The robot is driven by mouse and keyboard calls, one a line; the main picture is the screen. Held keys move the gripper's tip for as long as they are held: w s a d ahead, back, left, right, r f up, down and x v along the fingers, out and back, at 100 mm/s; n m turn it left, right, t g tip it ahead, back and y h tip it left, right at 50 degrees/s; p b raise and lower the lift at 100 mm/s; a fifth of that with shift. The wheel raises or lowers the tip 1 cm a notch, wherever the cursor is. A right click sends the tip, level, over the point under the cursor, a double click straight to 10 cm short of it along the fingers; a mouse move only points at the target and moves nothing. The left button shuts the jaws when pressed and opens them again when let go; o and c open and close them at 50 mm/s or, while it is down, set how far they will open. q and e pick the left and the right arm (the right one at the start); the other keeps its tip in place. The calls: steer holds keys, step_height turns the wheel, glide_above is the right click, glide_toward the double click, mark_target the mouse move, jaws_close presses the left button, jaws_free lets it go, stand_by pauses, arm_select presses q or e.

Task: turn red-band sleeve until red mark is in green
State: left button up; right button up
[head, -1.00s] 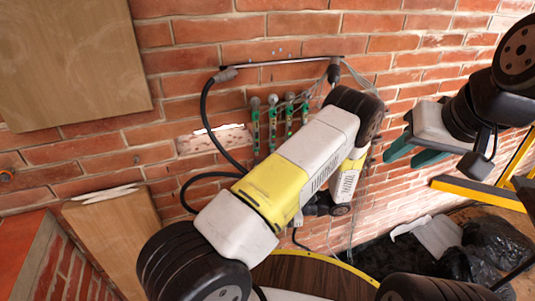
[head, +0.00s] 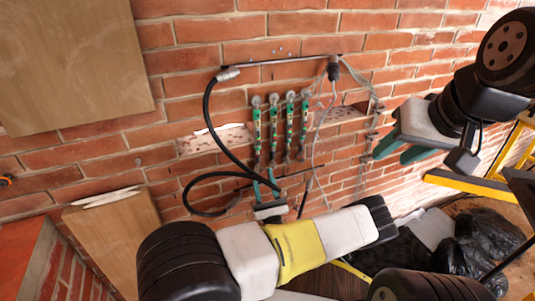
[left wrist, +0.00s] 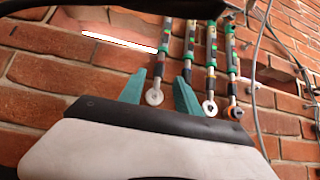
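Several upright rods with green sleeves hang side by side on the brick wall, the leftmost rod (head: 257,130) among them. The bands on them are too small for me to tell which sleeve has the red band, or where its red mark sits. My left gripper (head: 265,181) is below the rods, its teal fingers pointing up. In the left wrist view, its open fingers (left wrist: 158,90) stand on either side of the leftmost rod's ring end (left wrist: 154,97), with gaps showing. My right gripper (head: 393,155) is open and empty, well to the right of the rods.
A dark bar (head: 285,61) runs above the rods. A thick black cable (head: 207,115) loops down at their left, and thin grey wires (head: 320,125) hang at their right. A wooden board (head: 75,60) is at upper left. Black bags (head: 485,245) lie at lower right.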

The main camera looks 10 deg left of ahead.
mark_target(259, 161)
arm_select(q)
steer(key=x, duration=0.4)
steer(key=shift+w+a+r, duration=0.2)
steer(key=shift+r, duration=0.1)
steer(key=shift+c, duration=0.2)
jaws_close()
